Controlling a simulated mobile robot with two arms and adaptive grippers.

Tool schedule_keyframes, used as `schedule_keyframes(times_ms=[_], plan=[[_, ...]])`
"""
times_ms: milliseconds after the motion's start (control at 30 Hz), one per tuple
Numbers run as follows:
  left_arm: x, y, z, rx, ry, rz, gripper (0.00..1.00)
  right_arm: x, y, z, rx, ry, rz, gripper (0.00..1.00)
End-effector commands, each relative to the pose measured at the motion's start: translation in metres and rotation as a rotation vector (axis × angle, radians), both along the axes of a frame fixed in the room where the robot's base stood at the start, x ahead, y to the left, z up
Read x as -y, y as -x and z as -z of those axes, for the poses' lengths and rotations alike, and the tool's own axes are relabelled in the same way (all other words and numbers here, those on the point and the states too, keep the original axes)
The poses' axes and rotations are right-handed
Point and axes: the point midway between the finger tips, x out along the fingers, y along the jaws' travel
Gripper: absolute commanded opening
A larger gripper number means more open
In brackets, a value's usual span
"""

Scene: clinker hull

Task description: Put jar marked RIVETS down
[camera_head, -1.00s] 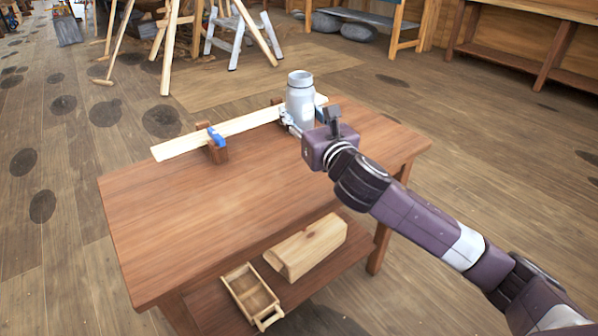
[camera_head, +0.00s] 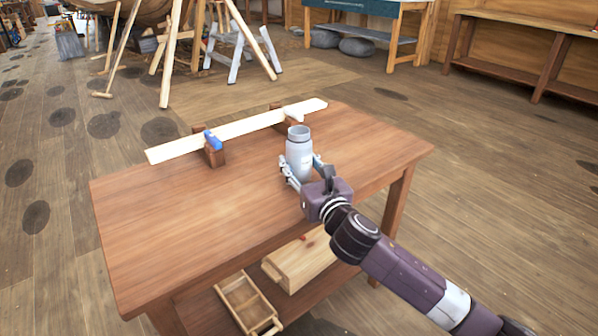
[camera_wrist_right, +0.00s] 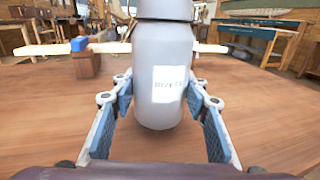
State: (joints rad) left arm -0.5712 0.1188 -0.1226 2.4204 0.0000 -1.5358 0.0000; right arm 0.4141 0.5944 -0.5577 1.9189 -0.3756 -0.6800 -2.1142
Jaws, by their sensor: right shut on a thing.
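The jar marked RIVETS (camera_head: 299,152) is a grey-white cylinder with a narrower neck, upright at the right part of the wooden table (camera_head: 200,215). In the right wrist view the jar (camera_wrist_right: 158,98) shows a white label with partly readable lettering. My right gripper (camera_head: 302,172) has its fingers on both sides of the jar, shut on it. In the right wrist view the blue finger pads flank its lower body. The jar's base looks at or very near the tabletop; I cannot tell whether it touches. My left gripper is not in view.
A pale plank (camera_head: 240,127) rests on wooden blocks with a blue clamp (camera_head: 212,141) along the table's far side. The tabletop to the left is clear. A lower shelf holds an open wooden tray (camera_head: 246,303) and a wooden box (camera_head: 300,262).

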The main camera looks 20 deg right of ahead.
Motion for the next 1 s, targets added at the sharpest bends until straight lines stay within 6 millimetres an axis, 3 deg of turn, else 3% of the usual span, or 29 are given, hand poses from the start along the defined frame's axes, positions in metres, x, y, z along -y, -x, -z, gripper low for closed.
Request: schedule_keyframes(times_ms=[100, 500, 533, 667, 1000], plan=[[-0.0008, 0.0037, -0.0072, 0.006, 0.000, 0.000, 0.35, -0.0003, 0.0002, 0.0147, 0.001, -0.002, 0.000, 0.15], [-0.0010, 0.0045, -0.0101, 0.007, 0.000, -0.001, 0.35, -0.0001, 0.0000, 0.0175, 0.002, 0.001, 0.000, 0.15], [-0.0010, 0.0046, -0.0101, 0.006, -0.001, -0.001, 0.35, 0.0000, 0.0001, 0.0188, 0.001, 0.000, 0.000, 0.43], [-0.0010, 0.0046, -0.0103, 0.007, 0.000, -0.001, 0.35, 0.0000, 0.0001, 0.0183, 0.000, 0.000, 0.000, 0.57], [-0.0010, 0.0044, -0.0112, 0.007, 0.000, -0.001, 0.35, -0.0001, 0.0001, 0.0153, 0.001, 0.000, 0.000, 0.59]])
